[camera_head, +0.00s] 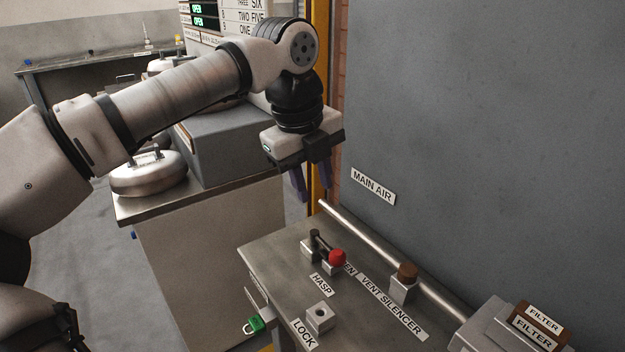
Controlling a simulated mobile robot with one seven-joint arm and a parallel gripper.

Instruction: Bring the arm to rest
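My arm reaches in from the left edge and bends down at the wrist. My gripper (314,194) points downward above the far end of the metal bench (275,258). Its two dark purple fingers stand apart with a gap between them, and I see nothing held there. The fingertips are above and behind the red knob (338,257) and appear clear of it.
The bench carries a dark-handled lever (315,242), a brown-capped fitting (405,283) and a small metal block (320,317). A green padlock (254,325) hangs at its left side. A pipe (392,257), yellow post (321,100) and grey wall panel (490,130) are close by.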

